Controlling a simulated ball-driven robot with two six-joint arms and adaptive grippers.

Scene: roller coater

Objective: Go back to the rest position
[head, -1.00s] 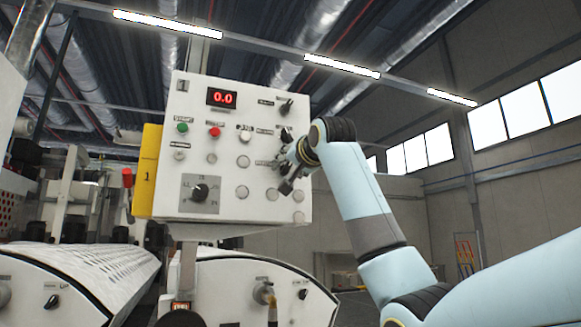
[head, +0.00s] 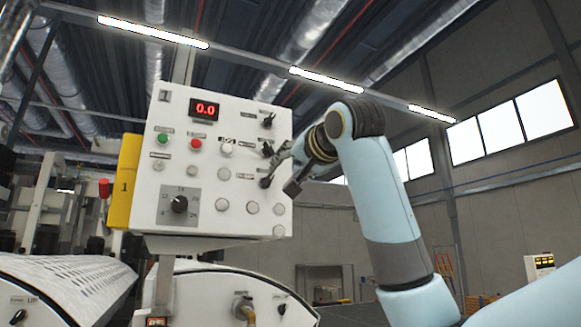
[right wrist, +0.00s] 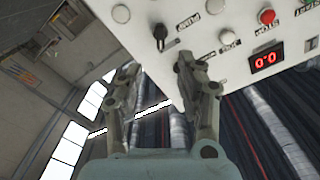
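My right gripper (head: 281,172) is beside the right edge of the white control panel (head: 225,220) in the head view. In the right wrist view my right gripper (right wrist: 157,66) has its two fingers spread with nothing between them. The panel (right wrist: 200,20) lies beyond the fingertips there, with a black knob (right wrist: 160,32) near them. In the head view a column of black knobs (head: 267,148) runs down the panel's right side, the lowest partly behind the fingers. My left gripper is in neither view.
The panel has a red 0.0 display (head: 205,109), a green button (head: 162,139), a red button (head: 196,144) and a large dial (head: 179,204). A yellow box (head: 124,182) is on its left side. Open room lies right of the panel.

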